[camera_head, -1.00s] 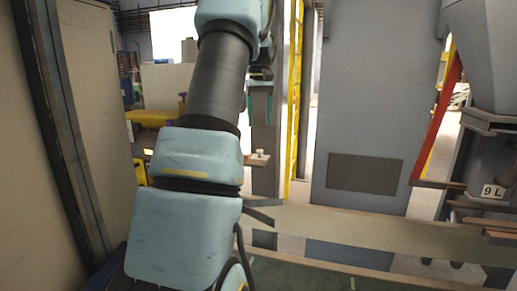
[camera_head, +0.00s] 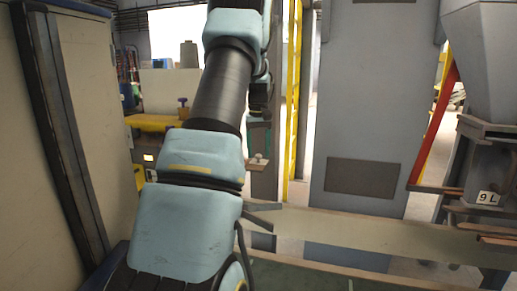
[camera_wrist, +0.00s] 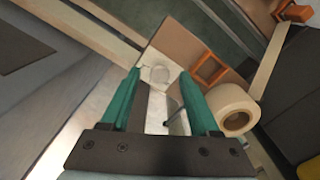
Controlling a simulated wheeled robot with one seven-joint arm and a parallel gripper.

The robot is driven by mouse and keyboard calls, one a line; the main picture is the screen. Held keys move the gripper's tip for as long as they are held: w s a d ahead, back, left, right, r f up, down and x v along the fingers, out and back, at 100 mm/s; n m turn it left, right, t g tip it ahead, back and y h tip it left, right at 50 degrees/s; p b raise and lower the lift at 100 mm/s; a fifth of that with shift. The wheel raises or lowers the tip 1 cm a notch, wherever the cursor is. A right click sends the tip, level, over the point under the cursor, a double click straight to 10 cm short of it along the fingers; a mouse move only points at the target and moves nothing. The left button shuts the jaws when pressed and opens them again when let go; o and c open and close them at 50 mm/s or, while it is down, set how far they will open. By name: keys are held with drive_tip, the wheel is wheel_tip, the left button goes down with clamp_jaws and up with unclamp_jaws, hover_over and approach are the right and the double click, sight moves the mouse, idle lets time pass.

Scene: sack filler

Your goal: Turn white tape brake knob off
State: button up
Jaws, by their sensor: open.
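A pale round knob (camera_wrist: 158,75) sits on a brown board (camera_wrist: 178,44) in the wrist view; its markings are too small to read. My gripper (camera_wrist: 160,82) has its two green fingers spread, with the knob showing between and just beyond the fingertips. I cannot tell how far above the knob they are. A roll of cream tape (camera_wrist: 234,108) is to the right of the right finger. In the head view a small white thing (camera_head: 259,157) stands on a brown shelf (camera_head: 270,165), just right of my arm.
An orange-brown square frame (camera_wrist: 208,70) sits between the knob and the tape roll. An orange bracket (camera_wrist: 292,12) is at the upper right. In the head view a grey panel (camera_head: 370,110) stands right of a yellow ladder (camera_head: 293,100), and a long beige beam (camera_head: 360,230) runs across in front.

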drive_tip(key=shift+f, duration=0.1)
clamp_jaws()
idle(0.5)
